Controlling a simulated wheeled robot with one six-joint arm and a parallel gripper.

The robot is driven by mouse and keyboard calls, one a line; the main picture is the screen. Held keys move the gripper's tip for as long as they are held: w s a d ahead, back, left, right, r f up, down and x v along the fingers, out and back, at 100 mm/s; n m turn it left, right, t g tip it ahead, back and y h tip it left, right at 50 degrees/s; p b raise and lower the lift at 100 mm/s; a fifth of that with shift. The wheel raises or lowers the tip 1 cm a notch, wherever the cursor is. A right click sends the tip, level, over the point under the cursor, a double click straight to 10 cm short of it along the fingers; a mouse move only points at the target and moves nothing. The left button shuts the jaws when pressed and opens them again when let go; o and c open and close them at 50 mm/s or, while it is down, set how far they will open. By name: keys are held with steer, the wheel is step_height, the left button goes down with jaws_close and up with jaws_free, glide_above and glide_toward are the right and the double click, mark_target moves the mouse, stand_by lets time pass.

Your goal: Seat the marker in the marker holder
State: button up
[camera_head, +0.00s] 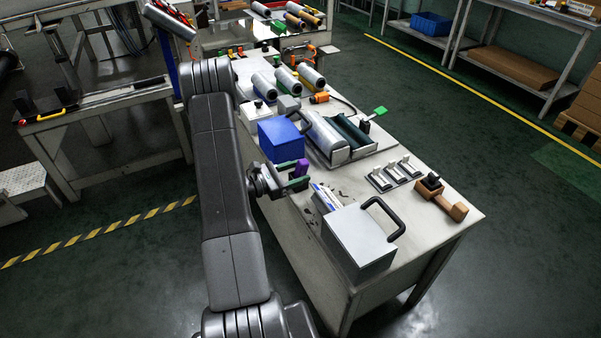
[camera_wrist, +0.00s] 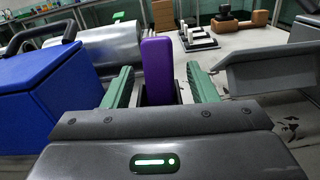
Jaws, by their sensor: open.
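A purple upright block, apparently the marker (camera_wrist: 157,65), stands between the two green fingers of my gripper (camera_wrist: 158,82) in the wrist view. Gaps show on both sides of it, so the open fingers are around it without visible contact. Its lower end meets a dark, boxy piece (camera_wrist: 145,93), possibly the marker holder, mostly hidden behind the gripper body. In the head view the purple marker (camera_head: 300,167) shows beside my gripper (camera_head: 292,176), at the left edge of the workbench. Whether it is fully down in the dark piece cannot be told.
A blue box (camera_head: 282,139) with a handle stands close on one side, a grey box (camera_head: 358,240) with a handle on the other. Film rolls (camera_head: 326,137), small metal clamps (camera_head: 394,173) and a brown wooden piece (camera_head: 441,195) lie farther across the bench (camera_head: 410,228).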

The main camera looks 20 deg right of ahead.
mark_target(304, 159)
steer(key=shift+w+d, duration=0.15)
steer(key=shift+d, duration=0.75)
steer(key=shift+w+d, duration=0.1)
steer(key=shift+d, duration=0.8)
steer(key=c, duration=1.1)
steer(key=shift+c, duration=0.2)
step_height(304, 159, up, 10)
steer(key=shift+f+p, duration=0.25)
steer(key=shift+p, duration=0.2)
steer(key=f+b, duration=0.1)
steer(key=f+h+b, duration=0.1)
steer(key=b, duration=0.1)
steer(key=f+n+h+b, duration=0.1)
steer(key=b, duration=0.1)
steer(key=shift+w+a+t, duration=0.15)
steer(key=shift+a+t, duration=0.15)
steer(key=shift+a, duration=0.05)
